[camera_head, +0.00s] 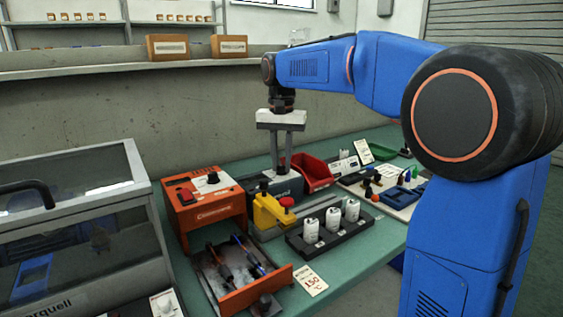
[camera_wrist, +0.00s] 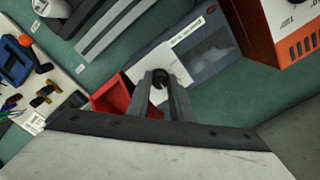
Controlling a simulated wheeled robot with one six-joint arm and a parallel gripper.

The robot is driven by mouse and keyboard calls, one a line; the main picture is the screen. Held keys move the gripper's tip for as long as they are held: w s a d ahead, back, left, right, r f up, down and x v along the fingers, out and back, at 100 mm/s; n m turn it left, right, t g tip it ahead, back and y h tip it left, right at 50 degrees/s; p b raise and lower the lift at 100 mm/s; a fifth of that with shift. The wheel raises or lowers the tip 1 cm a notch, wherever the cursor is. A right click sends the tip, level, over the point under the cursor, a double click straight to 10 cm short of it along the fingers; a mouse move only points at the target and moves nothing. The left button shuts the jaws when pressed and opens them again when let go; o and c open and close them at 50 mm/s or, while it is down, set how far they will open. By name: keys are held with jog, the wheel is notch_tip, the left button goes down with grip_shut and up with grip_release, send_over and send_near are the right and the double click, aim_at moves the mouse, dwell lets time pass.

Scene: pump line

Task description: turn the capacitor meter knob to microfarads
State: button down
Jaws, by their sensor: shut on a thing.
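The capacitor meter looks to be the low dark grey box (camera_head: 290,189) on the green bench, partly hidden behind a yellow device. In the wrist view the meter (camera_wrist: 212,36) shows a pale label strip and a grey display-like window. Its black knob (camera_wrist: 160,75) sits between my fingertips. My gripper (camera_head: 283,170) points straight down over the meter, and in the wrist view my gripper (camera_wrist: 162,83) is shut on the knob. The fingers cover part of the knob, and I cannot read its pointer or any scale marks.
A red bin (camera_head: 316,174) stands just right of the meter. The yellow device (camera_head: 268,215) and a black rack (camera_head: 333,236) of white cylinders stand in front. A concrete wall (camera_head: 190,112) rises behind.

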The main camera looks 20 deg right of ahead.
aim_at(281, 166)
dwell(0.3)
jog(key=c, duration=1.6)
grip_release()
jog(key=shift+r, duration=0.1)
notch_tip(281, 166, up, 17)
jog(key=shift+r, duration=0.1)
